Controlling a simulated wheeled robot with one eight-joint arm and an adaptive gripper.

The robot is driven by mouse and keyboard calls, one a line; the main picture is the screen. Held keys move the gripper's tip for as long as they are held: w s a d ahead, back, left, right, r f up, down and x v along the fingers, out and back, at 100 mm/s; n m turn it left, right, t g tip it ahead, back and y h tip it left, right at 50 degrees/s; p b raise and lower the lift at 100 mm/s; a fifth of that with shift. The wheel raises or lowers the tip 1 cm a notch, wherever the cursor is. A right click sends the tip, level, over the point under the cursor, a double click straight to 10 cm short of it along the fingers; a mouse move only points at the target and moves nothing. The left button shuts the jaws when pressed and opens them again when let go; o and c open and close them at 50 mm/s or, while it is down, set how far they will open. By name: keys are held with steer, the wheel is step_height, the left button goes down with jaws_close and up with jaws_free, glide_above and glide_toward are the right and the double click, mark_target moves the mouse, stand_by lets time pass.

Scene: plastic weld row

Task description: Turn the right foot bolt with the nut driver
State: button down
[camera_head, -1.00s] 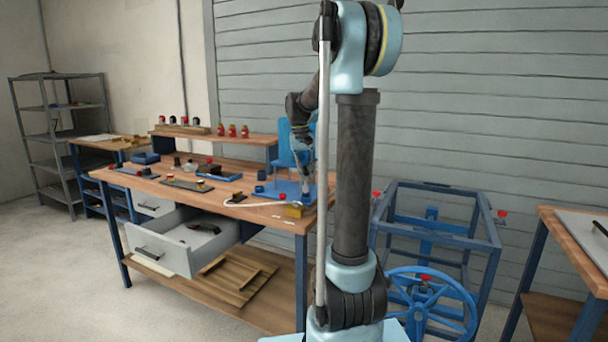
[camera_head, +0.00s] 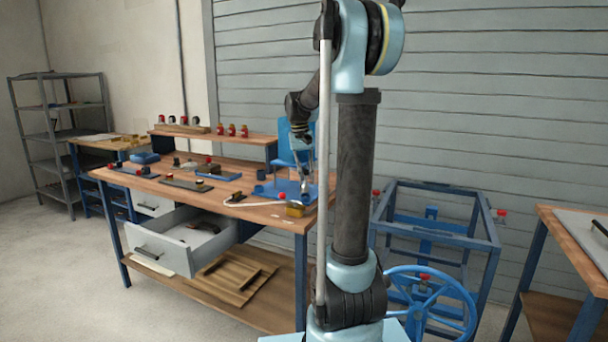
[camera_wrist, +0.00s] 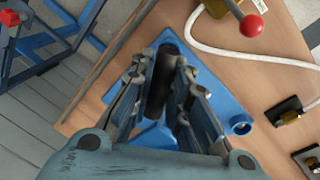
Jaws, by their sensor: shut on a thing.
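In the wrist view my gripper (camera_wrist: 162,66) is shut on a dark, round-handled tool, seemingly the nut driver (camera_wrist: 158,92), over a blue plate (camera_wrist: 222,100). The head view shows my gripper (camera_head: 302,158) small, pointing down over the right end of the workbench, in front of a blue upright part (camera_head: 284,150). The blue base plate (camera_head: 272,189) lies under it. The driver's lower end and the right foot bolt are hidden or too small to make out, so I cannot tell whether they touch.
The wooden workbench (camera_head: 235,168) holds several small parts. An open drawer (camera_head: 160,254) juts from the front. A blue frame with a handwheel (camera_head: 440,275) stands right.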

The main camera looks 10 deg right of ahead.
mark_target(305, 185)
steer(key=shift+f, duration=0.15)
steer(key=shift+f, duration=0.55)
steer(key=shift+f, duration=1)
stand_by(1.6)
